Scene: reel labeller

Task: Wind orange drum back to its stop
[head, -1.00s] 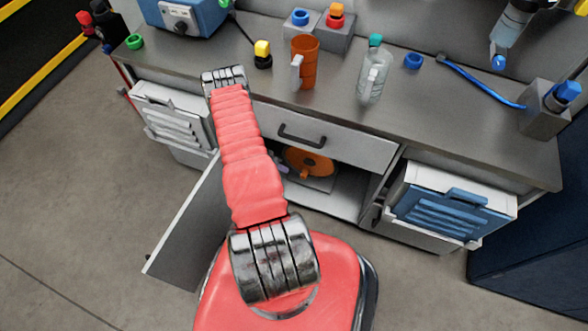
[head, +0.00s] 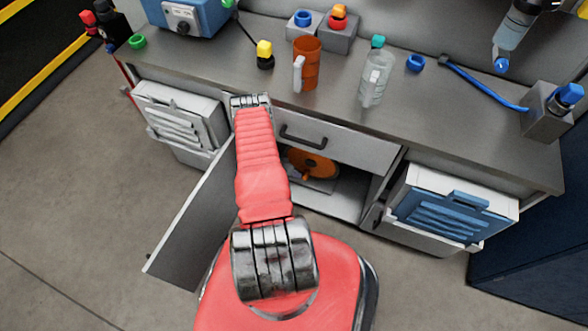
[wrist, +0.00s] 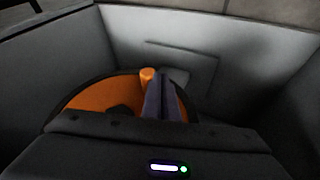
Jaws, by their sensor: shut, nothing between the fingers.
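The orange drum (head: 318,164) sits inside the open cupboard under the drawer, partly behind my arm in the head view. In the wrist view the drum (wrist: 88,98) fills the area left of and behind my fingers, with a dark spot near its middle. An orange peg (wrist: 147,75) stands up from it. My gripper (wrist: 160,80) is shut and empty, its fingers just right of the peg. I cannot tell whether they touch it. The lower part of the drum is hidden by my gripper body. My gripper is hidden in the head view.
The open cupboard door (head: 195,215) stands left of my arm. The closed drawer (head: 335,143) is above the opening. In the wrist view, grey cupboard walls (wrist: 225,50) surround the drum closely. An orange mug (head: 307,65) and a clear bottle (head: 375,82) stand on the bench.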

